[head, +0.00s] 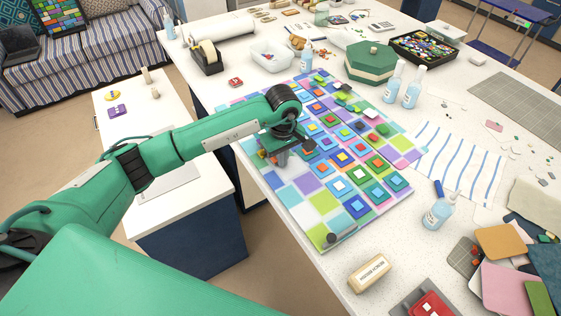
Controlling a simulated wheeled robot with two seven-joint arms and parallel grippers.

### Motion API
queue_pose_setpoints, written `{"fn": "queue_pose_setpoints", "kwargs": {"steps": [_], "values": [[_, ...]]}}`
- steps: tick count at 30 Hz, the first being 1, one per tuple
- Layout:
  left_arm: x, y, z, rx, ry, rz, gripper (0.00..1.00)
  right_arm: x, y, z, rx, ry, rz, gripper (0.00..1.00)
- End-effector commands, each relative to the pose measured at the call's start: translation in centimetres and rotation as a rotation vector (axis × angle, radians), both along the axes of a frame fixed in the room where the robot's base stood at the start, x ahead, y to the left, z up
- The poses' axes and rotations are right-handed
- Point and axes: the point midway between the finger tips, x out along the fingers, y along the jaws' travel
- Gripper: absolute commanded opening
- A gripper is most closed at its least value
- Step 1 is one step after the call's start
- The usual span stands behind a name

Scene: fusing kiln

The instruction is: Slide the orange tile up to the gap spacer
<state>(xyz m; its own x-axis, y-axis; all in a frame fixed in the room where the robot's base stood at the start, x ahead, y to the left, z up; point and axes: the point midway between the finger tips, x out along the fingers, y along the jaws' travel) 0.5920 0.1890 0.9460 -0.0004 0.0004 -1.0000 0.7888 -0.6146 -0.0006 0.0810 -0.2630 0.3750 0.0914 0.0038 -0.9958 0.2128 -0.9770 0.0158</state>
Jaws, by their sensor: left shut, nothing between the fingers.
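A board of pastel squares (320,209) lies along the left edge of the white table, with rows of small stacked coloured tiles on it. My left gripper (283,160) is shut and empty, pointing down low over the board's left side. A small orange patch (262,154), possibly the orange tile, shows just left of the fingers, partly hidden by the gripper. I cannot tell whether the fingers touch it. I cannot pick out the gap spacer with certainty; it may be hidden by my left arm. My right gripper is out of view.
A dark cylinder (340,238) sits at the board's near corner. A cream block (369,273) lies nearer. A green hexagonal box (370,68) and clear bottles (412,88) stand beyond the board. A striped cloth (462,160) lies to the right.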

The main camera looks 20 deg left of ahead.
Motion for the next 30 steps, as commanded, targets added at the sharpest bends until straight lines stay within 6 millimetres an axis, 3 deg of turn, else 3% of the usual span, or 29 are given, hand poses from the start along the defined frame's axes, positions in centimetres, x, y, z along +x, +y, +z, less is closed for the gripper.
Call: {"fn": "queue_pose_setpoints", "kwargs": {"steps": [30], "values": [[0.32,0.4,-0.06,0.0,0.0,0.0,0.0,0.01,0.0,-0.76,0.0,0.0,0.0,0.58]]}}
